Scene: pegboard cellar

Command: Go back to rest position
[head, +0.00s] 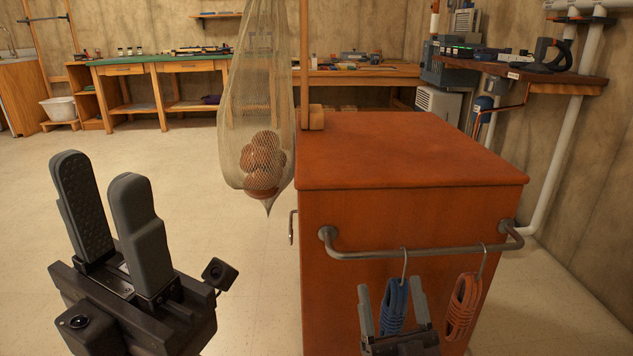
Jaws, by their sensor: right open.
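My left gripper (100,172) stands at the lower left with its fingers pointing up. The fingers are apart and nothing is between them. My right gripper (390,288) is at the bottom, in front of the orange-brown cabinet (410,150). Its fingers are apart, one on each side of a blue cord hank (394,306) in the picture. The hank hangs by a hook from the metal rail (420,252). I cannot tell whether the gripper touches it.
An orange cord hank (463,306) hangs from the rail at right. A net bag of brown balls (262,165) hangs beside the cabinet's left side. The cabinet top is mostly clear, with a wooden post (305,60) at its left edge. Open floor (190,200) lies left.

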